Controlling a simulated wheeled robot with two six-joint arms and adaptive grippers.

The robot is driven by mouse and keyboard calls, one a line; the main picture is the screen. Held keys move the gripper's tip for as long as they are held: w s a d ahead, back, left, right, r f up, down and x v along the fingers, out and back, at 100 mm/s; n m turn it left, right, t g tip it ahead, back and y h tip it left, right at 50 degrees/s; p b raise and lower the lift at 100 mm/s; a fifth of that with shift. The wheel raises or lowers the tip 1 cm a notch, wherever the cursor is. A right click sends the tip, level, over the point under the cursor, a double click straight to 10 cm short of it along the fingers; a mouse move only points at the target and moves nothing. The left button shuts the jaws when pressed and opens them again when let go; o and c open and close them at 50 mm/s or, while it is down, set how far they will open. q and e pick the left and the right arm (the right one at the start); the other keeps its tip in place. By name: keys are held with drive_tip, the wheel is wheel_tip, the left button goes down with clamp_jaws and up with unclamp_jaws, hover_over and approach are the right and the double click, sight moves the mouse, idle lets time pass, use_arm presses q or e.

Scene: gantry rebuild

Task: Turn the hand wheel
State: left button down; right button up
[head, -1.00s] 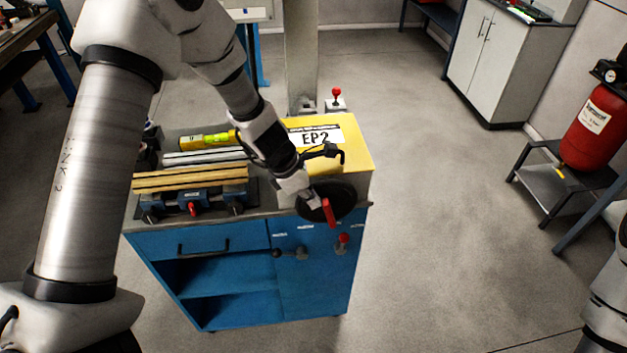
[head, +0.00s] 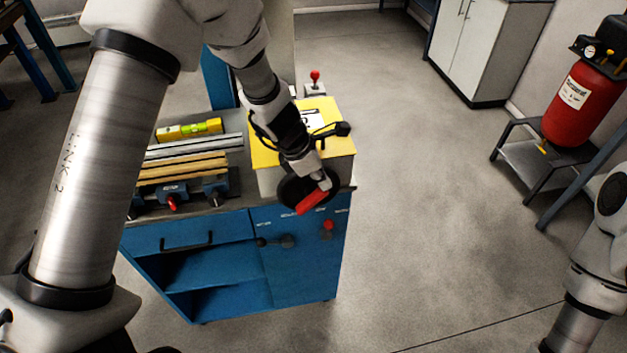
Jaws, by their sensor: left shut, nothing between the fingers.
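The hand wheel (head: 289,194) is a black disc on the front of the yellow-topped unit, above the blue cabinet. Its red handle (head: 313,201) slants from lower left to upper right across the wheel's lower right. My left gripper (head: 322,183) reaches down from above, in front of the wheel, with its tip at the upper end of the red handle. It is shut with nothing held; whether it touches the handle cannot be told. The gripper covers part of the wheel. My right arm shows at the lower right edge; its gripper is out of view.
The yellow top (head: 262,150) carries a partly covered label. Left of it are a spirit level (head: 190,130), bars and a blue vise (head: 187,194). A small red-knobbed lever (head: 328,228) sits below the wheel. A red tank (head: 580,105) stands right. The floor between is clear.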

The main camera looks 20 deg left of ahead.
use_arm(q)
drive_tip(key=shift+w+d+f, duration=0.45)
drive_tip(key=shift+w+d, duration=0.05)
drive_tip(key=shift+d, duration=0.2)
drive_tip(key=shift+d+b, duration=0.1)
drive_tip(key=shift+b, duration=0.2)
